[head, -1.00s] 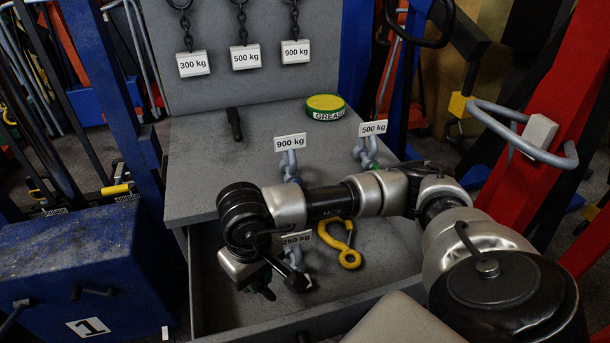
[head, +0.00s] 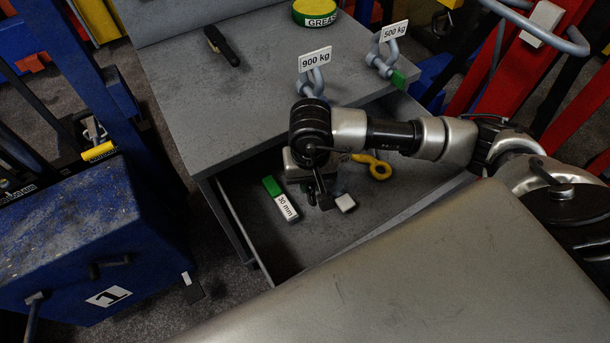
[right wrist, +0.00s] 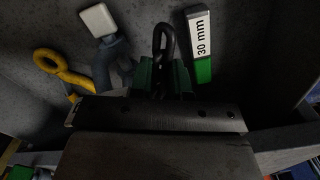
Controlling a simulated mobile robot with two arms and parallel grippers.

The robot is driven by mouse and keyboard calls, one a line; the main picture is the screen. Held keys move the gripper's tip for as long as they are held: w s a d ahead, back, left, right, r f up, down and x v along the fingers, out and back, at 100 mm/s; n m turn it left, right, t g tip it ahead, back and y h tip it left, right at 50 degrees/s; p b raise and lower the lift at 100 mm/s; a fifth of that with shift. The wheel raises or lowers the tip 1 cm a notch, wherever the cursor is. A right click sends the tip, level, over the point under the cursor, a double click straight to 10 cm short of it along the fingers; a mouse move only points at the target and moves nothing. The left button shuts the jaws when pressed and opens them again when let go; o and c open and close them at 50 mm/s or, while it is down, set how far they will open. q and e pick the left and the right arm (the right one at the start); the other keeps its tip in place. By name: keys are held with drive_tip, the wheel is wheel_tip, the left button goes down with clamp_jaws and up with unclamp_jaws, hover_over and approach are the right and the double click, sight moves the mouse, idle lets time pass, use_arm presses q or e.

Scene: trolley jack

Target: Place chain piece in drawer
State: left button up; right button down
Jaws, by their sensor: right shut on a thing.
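The chain piece (right wrist: 163,42), dark metal links, stands out between the green fingers of my right gripper (right wrist: 162,78) in the right wrist view. The gripper is shut on it. In the head view my right gripper (head: 322,193) is over the open grey drawer (head: 240,236), pointing down into it, and the chain piece cannot be made out there. Whether the chain touches the drawer floor I cannot tell. My left gripper is not in view.
The drawer holds a green and white 30 mm block (head: 283,200), a yellow hook (head: 378,168) and a white-tagged shackle (right wrist: 112,55). On the grey worktop (head: 225,105) above are tagged 900 kg (head: 315,75) and 500 kg (head: 388,55) shackles. The drawer's front area looks clear.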

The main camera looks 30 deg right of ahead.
sight(300, 192)
wheel_tip(300, 192, down, 6)
drive_tip(key=shift+r, duration=0.2)
drive_tip(key=shift+f, duration=0.3)
drive_tip(key=shift+w+f, duration=0.1)
drive_tip(key=shift+w, duration=0.05)
drive_tip(key=w, duration=0.2)
drive_tip(key=w+p, duration=0.1)
drive_tip(key=w, duration=0.1)
drive_tip(key=shift+a, duration=0.25)
drive_tip(key=shift+s+f, duration=0.15)
drive_tip(key=shift+f, duration=0.35)
drive_tip(key=shift+d+f, duration=0.1)
drive_tip(key=shift+f, duration=0.2)
drive_tip(key=c, duration=1.4)
unclamp_jaws()
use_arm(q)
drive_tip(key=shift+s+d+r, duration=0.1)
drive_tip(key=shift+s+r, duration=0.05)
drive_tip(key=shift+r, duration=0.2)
use_arm(e)
drive_tip(key=shift+o, duration=0.2)
drive_tip(key=shift+r, duration=0.1)
